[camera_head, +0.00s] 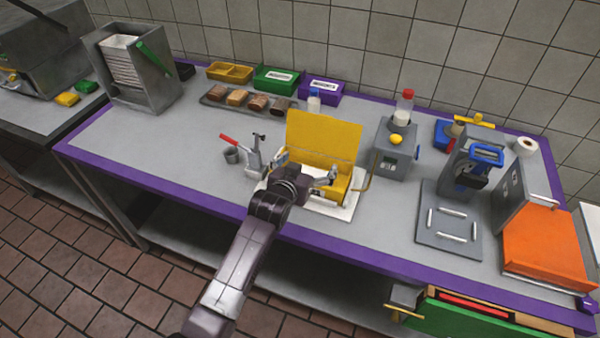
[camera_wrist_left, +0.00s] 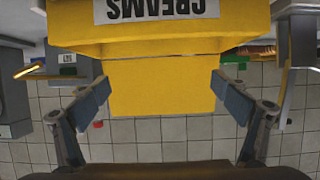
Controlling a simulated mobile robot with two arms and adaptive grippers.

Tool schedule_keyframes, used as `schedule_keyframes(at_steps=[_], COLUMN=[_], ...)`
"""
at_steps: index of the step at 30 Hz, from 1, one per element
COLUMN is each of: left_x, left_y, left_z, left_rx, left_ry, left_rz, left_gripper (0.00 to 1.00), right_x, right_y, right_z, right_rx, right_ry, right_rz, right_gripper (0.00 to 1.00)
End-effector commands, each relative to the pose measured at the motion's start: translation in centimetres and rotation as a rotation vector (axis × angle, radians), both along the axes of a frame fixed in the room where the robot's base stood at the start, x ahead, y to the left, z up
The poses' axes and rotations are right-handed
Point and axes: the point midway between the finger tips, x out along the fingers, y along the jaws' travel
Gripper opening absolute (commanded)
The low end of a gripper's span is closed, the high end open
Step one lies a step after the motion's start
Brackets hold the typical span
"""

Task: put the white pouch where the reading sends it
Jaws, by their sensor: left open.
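I cannot make out a white pouch in either view. My left gripper (camera_head: 306,170) is open in front of the yellow box (camera_head: 325,138), which stands on a white base (camera_head: 348,212) near the front of the counter. In the left wrist view, my left gripper's spread fingers (camera_wrist_left: 162,98) show nothing held between them. The yellow box (camera_wrist_left: 150,85) fills the middle of that view, with an upside-down "CREAMS" label. A grey device (camera_head: 393,152) with a small dark display stands right of the box; its reading is too small to tell. My right gripper is not in view.
A green bin (camera_head: 276,79) and a purple bin (camera_head: 320,90) stand at the back, beside a yellow tray (camera_head: 229,72). A red-capped bottle (camera_head: 402,108) is by the grey device. An orange-topped machine (camera_head: 545,243) is at right.

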Motion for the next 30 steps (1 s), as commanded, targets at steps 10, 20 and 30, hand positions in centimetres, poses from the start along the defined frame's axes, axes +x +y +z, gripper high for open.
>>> schedule_keyframes(at_steps=[10, 20, 30], left_x=[-5.3, -8.1, -8.3], left_y=[1.7, 2.6, 2.7], left_z=[2.3, 3.5, 3.6], left_rx=[-0.001, 0.000, 0.000], left_ry=[-0.001, 0.000, 0.000], left_rz=[0.000, 0.000, 0.000], left_gripper=[0.92, 0.92, 0.92], right_x=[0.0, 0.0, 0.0], right_y=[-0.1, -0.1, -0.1], right_z=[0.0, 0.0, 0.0], right_rx=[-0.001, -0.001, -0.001], right_ry=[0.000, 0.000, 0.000], right_rz=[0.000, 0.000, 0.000], right_gripper=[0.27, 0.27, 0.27])
